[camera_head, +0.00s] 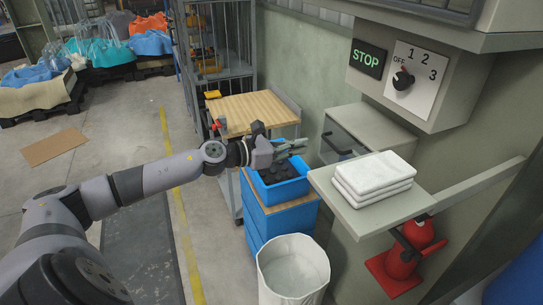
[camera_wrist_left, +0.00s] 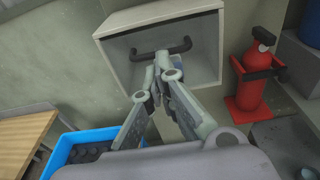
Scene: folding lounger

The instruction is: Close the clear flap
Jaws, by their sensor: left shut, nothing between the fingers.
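The clear flap (camera_wrist_left: 195,65) appears to be the see-through front of a pale wall box (camera_wrist_left: 125,24), with a dark bar handle (camera_wrist_left: 182,46) across it. In the head view the box (camera_head: 375,128) is on the wall right of my gripper, with its handle (camera_head: 340,148) on the near face. I cannot tell how far the flap stands open. My left gripper (camera_head: 300,146) is shut and empty. In the wrist view its fingertips (camera_wrist_left: 162,62) overlap the handle's lower middle; whether they touch is unclear. My right gripper is not in view.
A blue crate (camera_head: 296,190) with dark pieces lies below my gripper. A wooden-topped table (camera_head: 255,108) stands behind. A shelf (camera_head: 390,215) with folded white towels (camera_head: 375,175) juts out at right. A red extinguisher (camera_head: 415,235) and white bin (camera_head: 290,270) are lower.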

